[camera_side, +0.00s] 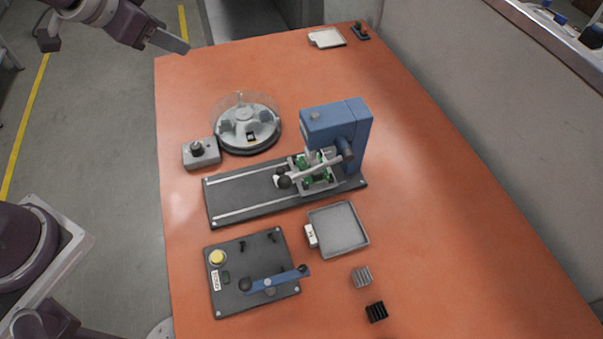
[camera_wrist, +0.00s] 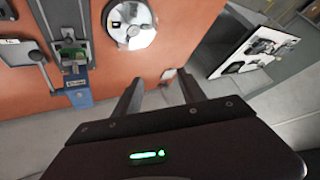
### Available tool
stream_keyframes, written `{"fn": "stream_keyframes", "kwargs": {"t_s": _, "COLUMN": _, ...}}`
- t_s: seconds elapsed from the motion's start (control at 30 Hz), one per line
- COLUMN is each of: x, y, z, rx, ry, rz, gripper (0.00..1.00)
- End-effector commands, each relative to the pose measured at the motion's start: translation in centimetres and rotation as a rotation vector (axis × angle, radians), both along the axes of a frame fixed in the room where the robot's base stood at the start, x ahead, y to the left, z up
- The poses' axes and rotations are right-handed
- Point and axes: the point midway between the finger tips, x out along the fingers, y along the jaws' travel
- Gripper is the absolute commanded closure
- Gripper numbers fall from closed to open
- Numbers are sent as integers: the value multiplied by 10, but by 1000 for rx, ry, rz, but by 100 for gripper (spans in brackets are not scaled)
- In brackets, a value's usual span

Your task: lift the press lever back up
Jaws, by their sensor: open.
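The blue press (camera_side: 345,120) stands at the right end of a dark rail base (camera_side: 235,200) in the side view. Its grey lever (camera_side: 318,168) slants down and left from the pivot to a dark round knob (camera_side: 284,182), low over the base. A fixture with green parts (camera_side: 300,162) sits under the press head. The press also shows at the left of the wrist view (camera_wrist: 78,92). My gripper (camera_side: 184,46) is at the far left, off the table edge and well away from the lever. Its two fingers (camera_wrist: 160,88) are apart with nothing between them.
A round clear-walled feeder (camera_side: 248,130) and a grey box with a knob (camera_side: 201,153) stand left of the press. A grey tray (camera_side: 338,229), a black panel with a blue bar (camera_side: 272,283), and two small finned blocks (camera_side: 361,276) lie nearer. The table's right side is clear.

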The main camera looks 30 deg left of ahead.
Motion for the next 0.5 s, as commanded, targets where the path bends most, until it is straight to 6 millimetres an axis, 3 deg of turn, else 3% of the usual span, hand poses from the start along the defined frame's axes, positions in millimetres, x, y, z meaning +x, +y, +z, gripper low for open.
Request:
{"fn": "stream_keyframes", "kwargs": {"t_s": 0.03, "x": 26, "y": -9, "z": -31, "rx": -13, "ry": 0, "rz": -81, "gripper": 52}}
{"fn": "stream_keyframes", "kwargs": {"t_s": 0.1, "x": 55, "y": -32, "z": -73, "rx": -67, "ry": -24, "rz": -219, "gripper": 52}}
{"fn": "stream_keyframes", "kwargs": {"t_s": 0.2, "x": 67, "y": -74, "z": -137, "rx": -225, "ry": -43, "rz": -409, "gripper": 52}}
{"fn": "stream_keyframes", "kwargs": {"t_s": 0.27, "x": 58, "y": -102, "z": -172, "rx": -364, "ry": -48, "rz": -508, "gripper": 52}}
{"fn": "stream_keyframes", "kwargs": {"t_s": 0.33, "x": 33, "y": -134, "z": -205, "rx": -564, "ry": -52, "rz": -600, "gripper": 52}}
{"fn": "stream_keyframes", "kwargs": {"t_s": 0.4, "x": 1, "y": -158, "z": -225, "rx": -786, "ry": -57, "rz": -658, "gripper": 52}}
{"fn": "stream_keyframes", "kwargs": {"t_s": 0.5, "x": -36, "y": -177, "z": -231, "rx": -1044, "ry": -70, "rz": -673, "gripper": 52}}
